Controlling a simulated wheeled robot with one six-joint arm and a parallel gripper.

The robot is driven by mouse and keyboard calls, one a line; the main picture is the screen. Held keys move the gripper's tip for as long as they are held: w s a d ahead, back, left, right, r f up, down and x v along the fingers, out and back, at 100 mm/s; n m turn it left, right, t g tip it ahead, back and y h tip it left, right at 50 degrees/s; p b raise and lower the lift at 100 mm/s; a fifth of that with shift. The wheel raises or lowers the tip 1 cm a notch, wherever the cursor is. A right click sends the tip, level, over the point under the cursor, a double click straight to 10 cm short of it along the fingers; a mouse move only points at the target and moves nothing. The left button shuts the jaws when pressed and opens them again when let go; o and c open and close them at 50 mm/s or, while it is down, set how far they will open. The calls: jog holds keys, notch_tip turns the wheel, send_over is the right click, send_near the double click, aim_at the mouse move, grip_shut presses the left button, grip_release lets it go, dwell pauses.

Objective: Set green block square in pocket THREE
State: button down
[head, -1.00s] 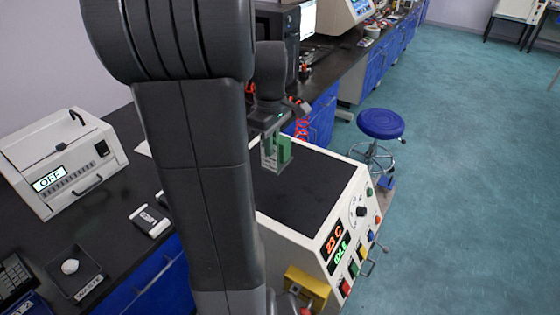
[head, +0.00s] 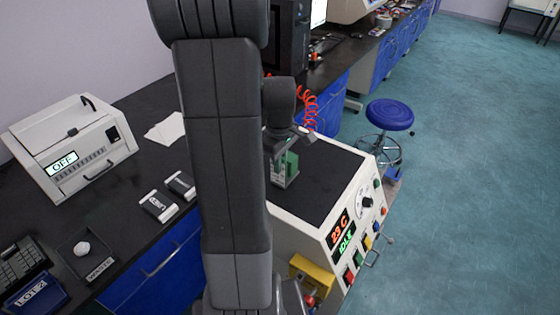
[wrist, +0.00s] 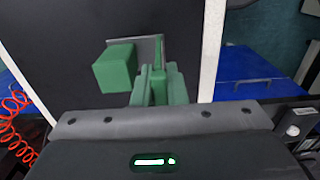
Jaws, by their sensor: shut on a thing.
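The green block (wrist: 115,68) shows in the wrist view just left of my gripper's fingers (wrist: 158,88). The fingers look green too and are shut on a narrow green piece with a thin grey edge; how it joins the block is partly hidden. In the head view my gripper (head: 284,158) hangs over the black top of the white machine, with green (head: 291,164) and a small grey piece (head: 278,174) at its tips. I cannot tell whether these touch the top. Pocket THREE cannot be made out.
The white machine (head: 298,238) has lit displays and coloured buttons on its right face. A blue stool (head: 389,114) stands behind it. On the left bench are a white box reading OFF (head: 70,150), two small labelled blocks (head: 158,206) and a dark tray (head: 88,262). Floor at right is clear.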

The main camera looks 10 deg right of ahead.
jog(key=shift+f, duration=0.3)
jog(key=c, duration=1.5)
grip_release()
jog(key=shift+o, duration=0.2)
jog(key=shift+r, duration=0.15)
